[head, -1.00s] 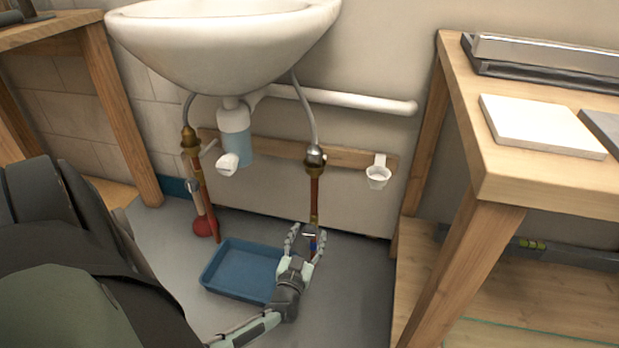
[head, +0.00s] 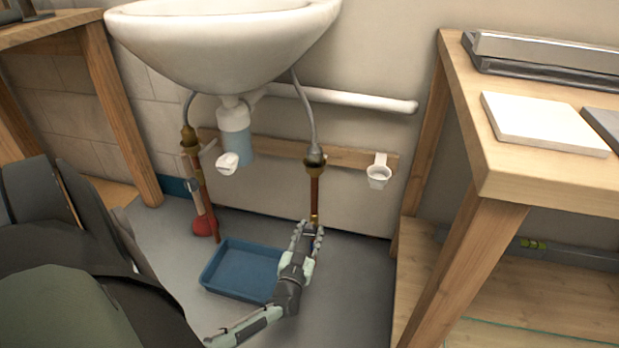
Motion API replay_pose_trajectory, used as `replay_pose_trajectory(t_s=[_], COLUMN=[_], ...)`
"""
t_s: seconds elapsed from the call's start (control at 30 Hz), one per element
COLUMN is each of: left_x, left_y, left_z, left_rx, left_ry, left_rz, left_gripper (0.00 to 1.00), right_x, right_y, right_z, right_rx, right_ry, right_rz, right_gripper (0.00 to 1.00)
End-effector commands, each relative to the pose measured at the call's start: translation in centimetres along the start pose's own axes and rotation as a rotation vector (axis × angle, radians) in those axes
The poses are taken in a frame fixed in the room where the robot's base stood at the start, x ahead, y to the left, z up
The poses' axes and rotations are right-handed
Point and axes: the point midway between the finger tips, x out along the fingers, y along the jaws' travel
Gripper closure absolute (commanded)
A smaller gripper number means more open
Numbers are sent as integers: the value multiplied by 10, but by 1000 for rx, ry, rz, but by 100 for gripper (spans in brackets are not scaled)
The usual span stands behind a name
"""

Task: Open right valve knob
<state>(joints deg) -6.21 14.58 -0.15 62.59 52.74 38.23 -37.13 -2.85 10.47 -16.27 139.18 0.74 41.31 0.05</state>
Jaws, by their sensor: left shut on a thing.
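The right copper pipe (head: 314,190) comes down under the sink, and its valve is at the lower end. My left gripper (head: 308,232) is at that lower end, shut on the right valve knob. The fingers hide nearly all of the knob, so its angle cannot be told. The left copper pipe (head: 200,190) stands apart to the left. My right gripper is not in view.
A blue tray (head: 212,280) lies on the floor just left of my left gripper. The white sink (head: 225,50) hangs above. A wooden bench (head: 480,210) stands at right. A red plunger (head: 203,226) is behind the left pipe.

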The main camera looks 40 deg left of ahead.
Motion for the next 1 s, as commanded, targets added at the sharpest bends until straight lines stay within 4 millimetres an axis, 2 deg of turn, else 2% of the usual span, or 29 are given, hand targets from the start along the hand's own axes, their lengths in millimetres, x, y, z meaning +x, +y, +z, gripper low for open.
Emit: replay_pose_trajectory(t_s=[0.37, 1.0], left_x=[-1, -1], left_y=[0, -3], left_z=[1, 3], left_rx=[-169, -766], left_ry=[-3, -3], left_rz=[-1, -2], left_gripper=[94, 94], right_x=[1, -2], right_y=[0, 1], right_z=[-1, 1], right_rx=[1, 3], right_ry=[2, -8], right_rz=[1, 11], right_gripper=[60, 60])
